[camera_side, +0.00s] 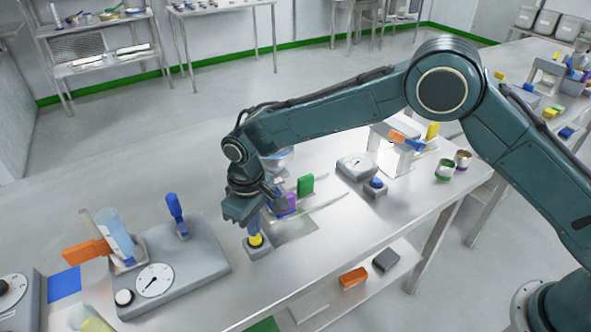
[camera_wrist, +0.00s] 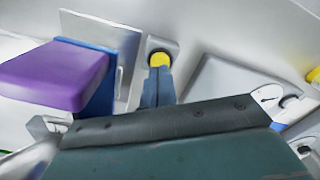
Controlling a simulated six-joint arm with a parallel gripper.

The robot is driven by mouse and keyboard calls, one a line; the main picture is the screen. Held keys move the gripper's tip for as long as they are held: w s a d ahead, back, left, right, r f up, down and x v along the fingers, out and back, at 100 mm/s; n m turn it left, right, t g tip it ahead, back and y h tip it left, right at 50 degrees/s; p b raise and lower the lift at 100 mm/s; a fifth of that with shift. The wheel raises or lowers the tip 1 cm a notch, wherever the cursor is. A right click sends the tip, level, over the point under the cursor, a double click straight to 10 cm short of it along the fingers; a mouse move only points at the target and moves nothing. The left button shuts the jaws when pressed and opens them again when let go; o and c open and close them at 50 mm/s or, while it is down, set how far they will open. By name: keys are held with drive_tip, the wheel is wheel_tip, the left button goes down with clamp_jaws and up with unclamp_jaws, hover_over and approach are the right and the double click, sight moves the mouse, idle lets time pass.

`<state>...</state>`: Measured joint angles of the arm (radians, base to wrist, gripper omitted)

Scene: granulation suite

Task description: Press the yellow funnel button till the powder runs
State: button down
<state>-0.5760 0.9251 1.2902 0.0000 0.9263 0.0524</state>
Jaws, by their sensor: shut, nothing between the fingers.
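The yellow button (camera_side: 256,241) sits on a small grey base on the metal bench, near the bench's front edge. It also shows in the wrist view (camera_wrist: 160,59), set in a dark ring. My gripper (camera_side: 254,232) points down with its blue fingers shut and empty, right at the top of the button. In the wrist view the fingertips (camera_wrist: 160,70) overlap the button's near edge. I cannot tell whether they touch it or press it down. A pale bowl (camera_side: 279,161), possibly the funnel, shows partly behind my arm. No running powder shows.
A purple block (camera_wrist: 55,78) stands close beside the fingers, with a green block (camera_side: 305,185) behind it. A grey dial unit (camera_side: 172,266) with a blue lever lies to the left. A dial box (camera_side: 356,167) and blue button (camera_side: 376,183) stand to the right.

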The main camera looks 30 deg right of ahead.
drive_tip(key=shift+f, duration=1)
idle(0.3)
drive_tip(key=shift+r, duration=3.5)
idle(0.4)
drive_tip(key=shift+s+a+f+m+t, duration=0.2)
drive_tip(key=shift+a+f+m+t, duration=0.15)
drive_tip(key=shift+a+t, duration=0.4)
drive_tip(key=t+h, duration=0.1)
drive_tip(key=t, duration=0.1)
wheel_tip(320, 180, up, 4)
drive_tip(key=t+h, duration=0.2)
drive_tip(key=t, duration=0.3)
hover_over(252, 243)
drive_tip(key=shift+s+d+r, duration=0.1)
drive_tip(key=shift+s+d, duration=0.15)
drive_tip(key=shift+d, duration=0.15)
